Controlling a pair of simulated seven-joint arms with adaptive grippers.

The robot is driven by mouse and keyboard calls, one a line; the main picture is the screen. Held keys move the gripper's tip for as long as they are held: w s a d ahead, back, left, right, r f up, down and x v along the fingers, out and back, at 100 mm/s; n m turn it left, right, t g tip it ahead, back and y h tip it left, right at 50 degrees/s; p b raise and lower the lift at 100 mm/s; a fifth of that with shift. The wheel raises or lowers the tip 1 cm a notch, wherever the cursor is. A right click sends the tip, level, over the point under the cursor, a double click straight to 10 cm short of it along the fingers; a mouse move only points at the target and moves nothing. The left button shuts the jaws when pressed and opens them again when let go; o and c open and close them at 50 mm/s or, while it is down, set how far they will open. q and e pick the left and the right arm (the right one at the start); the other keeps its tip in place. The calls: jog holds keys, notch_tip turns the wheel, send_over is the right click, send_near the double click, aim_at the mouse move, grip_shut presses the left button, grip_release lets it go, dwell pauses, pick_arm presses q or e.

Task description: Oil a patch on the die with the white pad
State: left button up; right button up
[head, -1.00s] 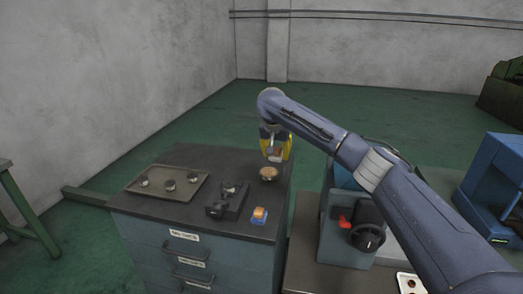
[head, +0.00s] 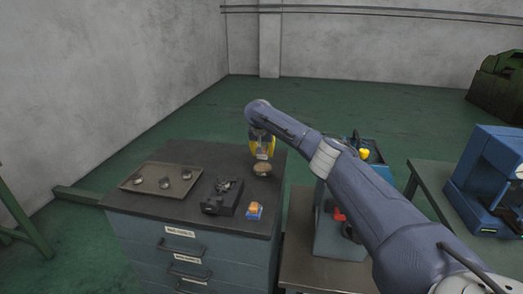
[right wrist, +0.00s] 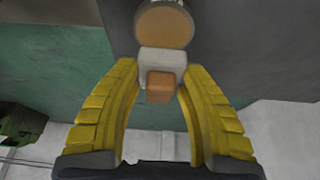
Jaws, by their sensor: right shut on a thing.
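My right gripper (head: 262,152) has yellow fingers and is shut on the white pad, directly over a small round dish (head: 262,169) on the cabinet top. In the right wrist view the white pad (right wrist: 161,60) with its orange-brown handle (right wrist: 160,86) sits between the fingertips (right wrist: 160,75). The dish, with a tan surface (right wrist: 165,25), lies just beyond the pad; I cannot tell whether they touch. A dark block-like fixture (head: 222,198) stands left of the dish; whether it is the die is unclear. My left gripper is out of view.
An orange-topped blue pad (head: 254,211) lies near the cabinet's front edge. A tray (head: 148,188) with small round metal pieces is at the left. A blue-grey machine (head: 335,235) stands right of the cabinet (head: 130,212), under my right arm. A blue machine (head: 495,165) is farther right.

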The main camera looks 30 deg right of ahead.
aim_at(263, 166)
jog(key=shift+f, duration=2.25)
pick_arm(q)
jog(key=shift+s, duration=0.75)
pick_arm(e)
jog(key=shift+f, duration=0.1)
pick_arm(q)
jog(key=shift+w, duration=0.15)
pick_arm(e)
jog(key=shift+f, duration=0.6)
jog(key=shift+r, duration=0.15)
jog(key=shift+r, duration=3.4)
